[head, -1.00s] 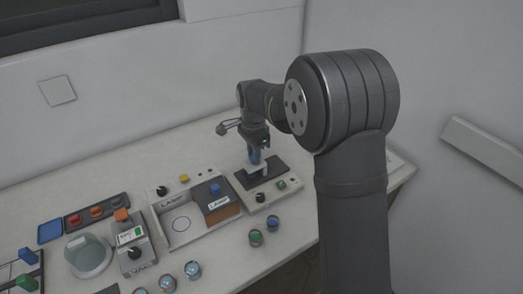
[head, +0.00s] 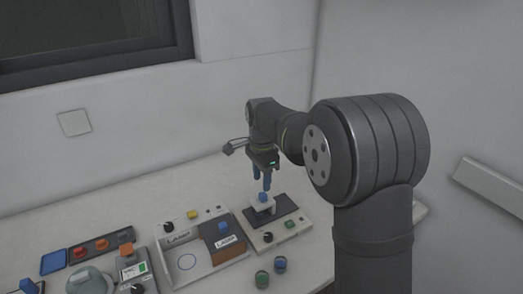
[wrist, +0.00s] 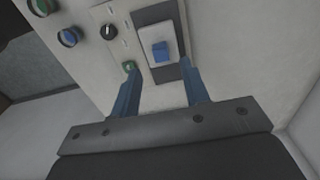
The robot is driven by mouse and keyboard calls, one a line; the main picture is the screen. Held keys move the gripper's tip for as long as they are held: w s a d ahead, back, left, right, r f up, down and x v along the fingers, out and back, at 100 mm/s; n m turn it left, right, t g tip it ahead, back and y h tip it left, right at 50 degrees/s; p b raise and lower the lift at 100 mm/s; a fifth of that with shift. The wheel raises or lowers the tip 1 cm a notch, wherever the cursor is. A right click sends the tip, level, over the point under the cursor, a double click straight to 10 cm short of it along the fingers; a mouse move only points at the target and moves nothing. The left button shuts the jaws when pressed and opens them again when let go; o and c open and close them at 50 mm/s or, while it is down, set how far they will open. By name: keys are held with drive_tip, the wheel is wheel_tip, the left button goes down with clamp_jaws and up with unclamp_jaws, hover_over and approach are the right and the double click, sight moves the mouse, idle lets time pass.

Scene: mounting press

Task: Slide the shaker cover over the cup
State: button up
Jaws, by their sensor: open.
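The shaker cover (head: 264,208) looks like a white block with a blue handle (head: 263,197) on top. It sits on the dark plate of a white-based device (head: 297,229). In the wrist view the cover (wrist: 146,42) and its blue handle (wrist: 160,50) show beyond the fingers. My gripper (head: 262,184) has blue fingers pointing down and is above the handle, apart from it. In the wrist view my gripper (wrist: 163,83) is open and empty. I cannot make out a cup; it may be hidden by the cover.
Jars with a green lid (head: 262,278) and a blue lid (head: 280,264) stand in front of the device. A white tray labelled LAMP (head: 190,262) is to its left. Farther left are a button strip (head: 101,245) and a blue tray (head: 54,262).

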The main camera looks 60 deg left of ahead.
sight(263, 194)
wheel_tip(263, 194, up, 11)
drive_tip(key=shift+r, duration=0.2)
drive_tip(key=shift+f, duration=0.1)
idle(0.5)
wheel_tip(263, 194, down, 17)
drive_tip(key=shift+w+f, duration=0.15)
idle(0.5)
